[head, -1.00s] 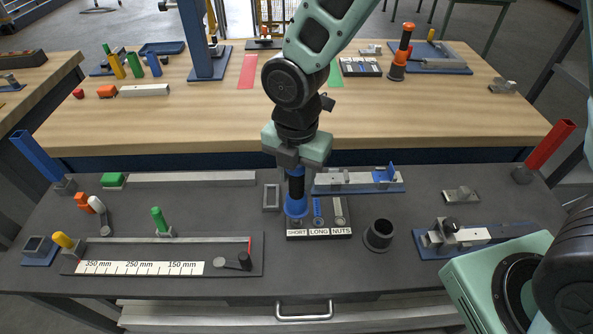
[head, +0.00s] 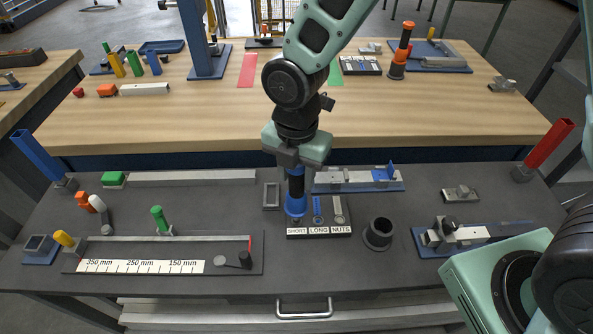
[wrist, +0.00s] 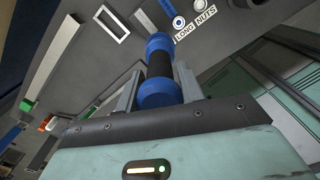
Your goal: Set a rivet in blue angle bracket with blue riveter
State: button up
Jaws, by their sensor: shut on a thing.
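My gripper (head: 297,160) points down and is shut on the blue riveter (head: 296,206), a black-handled tool with blue ends. The riveter is upright, its lower blue end over the SHORT compartment of the black tray (head: 345,231). I cannot tell if it touches the tray. In the wrist view the riveter (wrist: 160,65) sits between the fingers. The short rivets are hidden behind it; blue long rivets (head: 317,207) show in the LONG compartment. The blue angle bracket (head: 384,173) stands on a blue-based metal fixture (head: 345,181) behind the tray.
A dark round holder (head: 378,234) stands empty right of the tray. A grey rectangular frame (head: 271,196) lies to its left. A clamp fixture (head: 455,234) is at right, a ruler fixture (head: 140,267) at left. The dark bench front is clear.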

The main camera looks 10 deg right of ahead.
jog(key=shift+f+b, duration=0.5)
jog(key=shift+f, duration=0.35)
jog(key=shift+r, duration=0.1)
dwell(0.3)
notch_tip(320, 180, up, 8)
jog(key=p, duration=0.7)
jog(key=shift+f, duration=0.25)
